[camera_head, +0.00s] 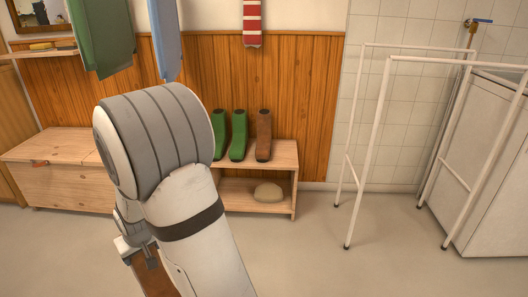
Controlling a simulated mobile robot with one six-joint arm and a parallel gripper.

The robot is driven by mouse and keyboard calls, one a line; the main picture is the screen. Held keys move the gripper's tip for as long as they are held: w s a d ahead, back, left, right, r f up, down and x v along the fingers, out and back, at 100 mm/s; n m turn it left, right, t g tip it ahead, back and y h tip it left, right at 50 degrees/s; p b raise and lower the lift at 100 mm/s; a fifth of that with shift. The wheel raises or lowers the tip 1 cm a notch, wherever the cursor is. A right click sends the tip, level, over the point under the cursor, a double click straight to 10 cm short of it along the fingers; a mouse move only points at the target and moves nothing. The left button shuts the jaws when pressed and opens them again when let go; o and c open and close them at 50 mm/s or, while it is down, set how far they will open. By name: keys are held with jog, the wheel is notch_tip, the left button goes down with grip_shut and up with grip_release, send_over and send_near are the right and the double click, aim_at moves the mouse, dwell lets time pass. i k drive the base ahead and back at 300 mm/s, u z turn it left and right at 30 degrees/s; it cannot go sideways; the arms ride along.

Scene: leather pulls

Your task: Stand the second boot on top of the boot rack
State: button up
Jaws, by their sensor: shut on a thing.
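To the left of that boot stand two green boots (239,136); the more left one is partly hidden by my arm. My gripper (143,253) is at the lower left, in front of the rack and apart from it. It is shut on another brown boot (152,276), whose lower part is cut off by the frame's bottom edge. The rack's left part is hidden behind my arm.
A rounded beige thing (268,191) lies on the rack's lower shelf. A wooden chest (62,186) stands at the left. A white rail frame (386,95) and a white appliance (490,160) stand at the right. The rack's top right of the brown boot looks bare.

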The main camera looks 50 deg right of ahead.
aim_at(285, 152)
jog(key=z, duration=4.5)
jog(key=k, duration=0.1)
jog(key=u, duration=2.7)
jog(key=i, duration=1)
jog(key=u, duration=0.05)
